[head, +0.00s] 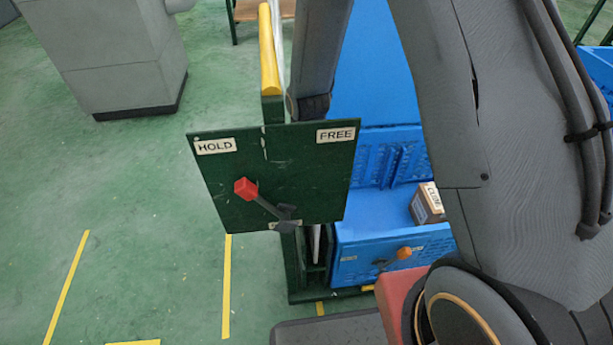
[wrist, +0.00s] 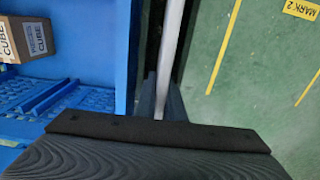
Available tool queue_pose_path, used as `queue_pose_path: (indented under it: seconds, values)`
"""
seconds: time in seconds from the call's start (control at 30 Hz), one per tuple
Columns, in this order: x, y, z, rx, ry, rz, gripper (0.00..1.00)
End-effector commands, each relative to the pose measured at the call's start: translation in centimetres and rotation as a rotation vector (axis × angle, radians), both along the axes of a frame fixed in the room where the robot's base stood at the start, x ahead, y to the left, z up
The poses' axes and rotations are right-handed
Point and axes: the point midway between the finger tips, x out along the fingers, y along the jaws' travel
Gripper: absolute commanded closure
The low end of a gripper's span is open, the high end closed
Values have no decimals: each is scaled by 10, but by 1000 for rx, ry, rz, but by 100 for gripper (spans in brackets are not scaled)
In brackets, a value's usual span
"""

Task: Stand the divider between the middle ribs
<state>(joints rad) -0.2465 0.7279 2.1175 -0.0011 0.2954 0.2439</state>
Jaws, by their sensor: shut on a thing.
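The divider (wrist: 172,45) appears to be the thin pale panel seen nearly edge-on in the wrist view. It stands in a dark slot along the blue tray's side. My gripper (wrist: 162,100) is shut on it, one dark finger on each side. In the head view a pale strip (head: 316,245) shows below the green panel; my gripper is hidden behind that panel. The blue tray (head: 372,240) is right of the slot, with raised ribs (head: 397,165) at its back wall. Ribs also show in the wrist view (wrist: 50,97). The divider's lower edge is hidden.
A green panel (head: 235,175) marked HOLD and FREE carries a red-knobbed lever (head: 247,190), its knob on the HOLD side. A cardboard box (head: 428,205) stands in the tray. An orange-knobbed handle (head: 404,253) is on its front. Yellow-lined green floor lies open at left.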

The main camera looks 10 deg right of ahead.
Motion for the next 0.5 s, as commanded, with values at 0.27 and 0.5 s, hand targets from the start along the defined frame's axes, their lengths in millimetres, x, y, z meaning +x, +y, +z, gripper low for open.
queue_pose_path:
  seconds: [0.27, 0.5]
  values:
    - [0, 0, -6, 0, -1, 0, 100]
    - [0, 0, -6, 0, -1, 0, 86]
